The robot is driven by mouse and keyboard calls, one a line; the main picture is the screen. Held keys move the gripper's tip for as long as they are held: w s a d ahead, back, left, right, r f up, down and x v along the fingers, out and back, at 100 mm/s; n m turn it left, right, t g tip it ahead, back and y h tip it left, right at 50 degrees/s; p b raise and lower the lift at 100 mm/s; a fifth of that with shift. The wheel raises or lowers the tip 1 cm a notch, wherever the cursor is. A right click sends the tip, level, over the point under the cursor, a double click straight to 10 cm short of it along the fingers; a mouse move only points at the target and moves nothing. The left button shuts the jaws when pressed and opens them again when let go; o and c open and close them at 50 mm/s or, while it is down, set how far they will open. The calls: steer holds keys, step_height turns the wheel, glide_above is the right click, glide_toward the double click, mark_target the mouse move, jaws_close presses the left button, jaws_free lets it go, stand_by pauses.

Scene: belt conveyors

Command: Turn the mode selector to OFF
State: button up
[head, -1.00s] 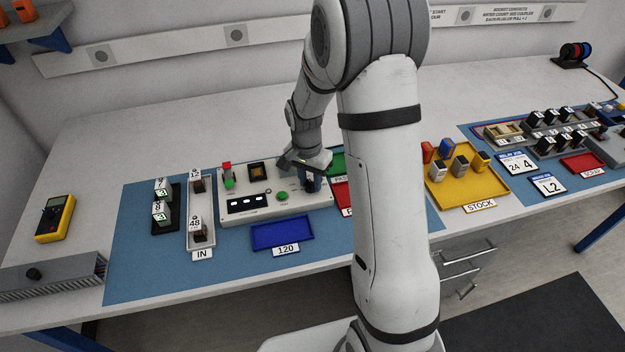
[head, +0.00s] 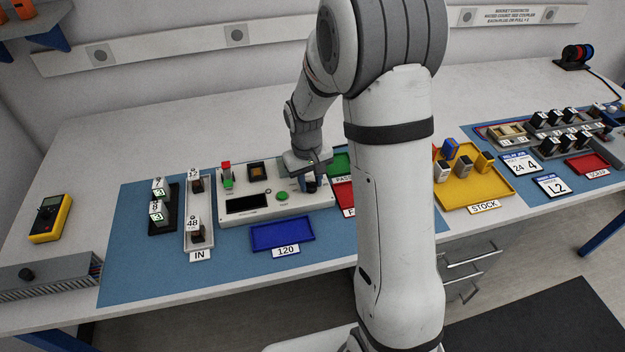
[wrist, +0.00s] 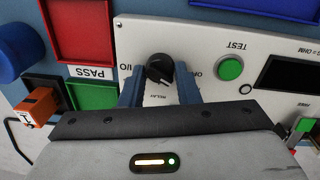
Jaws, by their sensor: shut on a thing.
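The mode selector (wrist: 160,70) is a black round knob on the white test panel (wrist: 205,50), seen upside down in the wrist view. A pale pointer line shows on the knob; which label it meets is hard to tell.
A green TEST button (wrist: 230,67) and a dark display (wrist: 290,75) are on the panel. A red tray (wrist: 80,28) and a green tray (wrist: 92,96) lie close by. A blue tray (head: 282,235) sits in front, and a yellow stock tray (head: 480,190) stands to the right.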

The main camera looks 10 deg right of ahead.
mark_target(309, 187)
steer(key=shift+s+f+n, duration=0.1)
steer(key=shift+s+n, duration=0.05)
steer(key=shift+n, duration=1.15)
steer(key=o, duration=1)
steer(key=shift+c, duration=0.2)
steer(key=shift+a+r, duration=0.15)
steer(key=shift+r, duration=1.85)
steer(key=shift+a+r, duration=0.1)
steer(key=shift+r, duration=1.9)
steer(key=shift+s, duration=0.1)
